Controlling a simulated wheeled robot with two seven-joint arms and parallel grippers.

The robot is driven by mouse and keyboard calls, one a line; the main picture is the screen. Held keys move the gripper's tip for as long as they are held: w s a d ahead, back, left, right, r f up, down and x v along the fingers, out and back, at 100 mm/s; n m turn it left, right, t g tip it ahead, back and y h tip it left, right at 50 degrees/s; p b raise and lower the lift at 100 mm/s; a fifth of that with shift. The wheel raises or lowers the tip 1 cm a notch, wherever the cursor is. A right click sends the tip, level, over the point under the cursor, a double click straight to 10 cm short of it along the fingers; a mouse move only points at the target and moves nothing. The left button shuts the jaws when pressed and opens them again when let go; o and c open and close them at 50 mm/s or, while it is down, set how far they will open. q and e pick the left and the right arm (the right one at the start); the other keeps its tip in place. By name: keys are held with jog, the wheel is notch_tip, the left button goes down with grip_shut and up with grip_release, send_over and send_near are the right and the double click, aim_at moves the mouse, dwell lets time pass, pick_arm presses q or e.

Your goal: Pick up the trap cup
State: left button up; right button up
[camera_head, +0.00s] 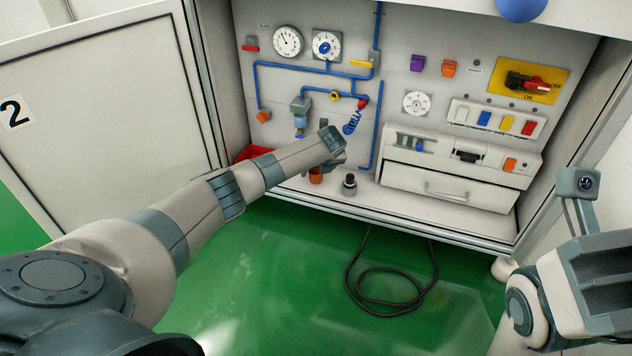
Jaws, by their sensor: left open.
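My left gripper (338,158) reaches into the open cabinet, low in front of its back panel. It is open, but the arm hides most of its fingers. An orange piece (316,176) stands on the cabinet floor just below the gripper, its top partly hidden. A dark-topped grey cylinder (349,186) stands upright to its right, apart from the gripper. A grey unit with a light-blue bowl (301,121) hangs on the blue piping at the upper left of the gripper. I cannot tell for certain which piece is the trap cup. My right gripper's fingers are out of view.
A red tray (252,153) sits at the cabinet's left, partly behind my arm. A white drawer unit (450,187) stands at the right. A coiled blue hose (352,124) hangs close behind the gripper. The open door (105,100) is at left. A black cable (392,306) lies on the green floor.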

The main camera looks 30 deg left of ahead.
pick_arm(q)
jog(key=shift+w+a+f, duration=0.15)
jog(key=shift+f, duration=0.1)
dwell(0.3)
jog(key=c, duration=1.1)
jog(key=shift+r, duration=0.1)
